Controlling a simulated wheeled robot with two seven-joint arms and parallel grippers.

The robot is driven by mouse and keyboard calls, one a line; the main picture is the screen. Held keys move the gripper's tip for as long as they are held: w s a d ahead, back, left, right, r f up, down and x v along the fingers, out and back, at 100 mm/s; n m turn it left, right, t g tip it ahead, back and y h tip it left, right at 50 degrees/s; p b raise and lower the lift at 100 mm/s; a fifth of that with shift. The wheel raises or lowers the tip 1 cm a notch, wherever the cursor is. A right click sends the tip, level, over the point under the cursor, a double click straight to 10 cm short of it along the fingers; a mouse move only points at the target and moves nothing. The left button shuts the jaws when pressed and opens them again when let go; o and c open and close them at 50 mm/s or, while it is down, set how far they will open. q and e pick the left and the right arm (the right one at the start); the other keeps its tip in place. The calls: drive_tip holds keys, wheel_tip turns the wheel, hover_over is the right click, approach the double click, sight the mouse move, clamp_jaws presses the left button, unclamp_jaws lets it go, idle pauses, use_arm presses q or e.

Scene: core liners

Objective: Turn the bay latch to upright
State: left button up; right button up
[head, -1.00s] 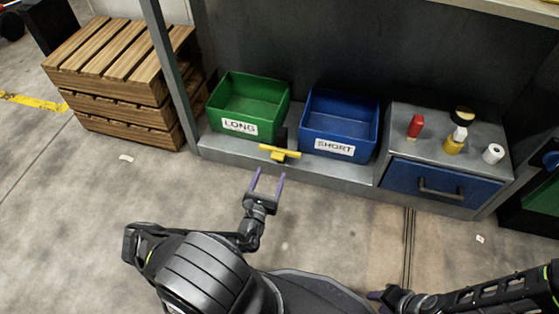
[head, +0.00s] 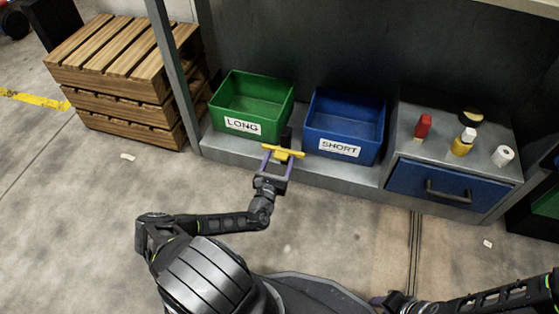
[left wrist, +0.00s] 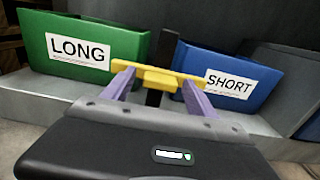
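The yellow bay latch (head: 283,152) is a bar on a black post between the green and blue bins. It lies close to level, tilted slightly down to the right, and also shows in the left wrist view (left wrist: 160,77). My left gripper (head: 279,157) has its purple fingers apart, one on each side of the latch's middle, with the bar across near their tips. In the left wrist view the fingers (left wrist: 158,92) are spread and do not pinch the bar; I cannot tell whether they touch it. My right gripper (head: 388,301) is low at the right, its fingers unclear.
A green bin (head: 226,113) labelled LONG and a blue bin (head: 345,140) labelled SHORT stand on the grey shelf. A cabinet with a blue drawer (head: 430,188) at right bears several small items. Stacked wooden crates (head: 125,80) stand left.

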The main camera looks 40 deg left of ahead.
use_arm(q)
clamp_jaws()
idle(0.6)
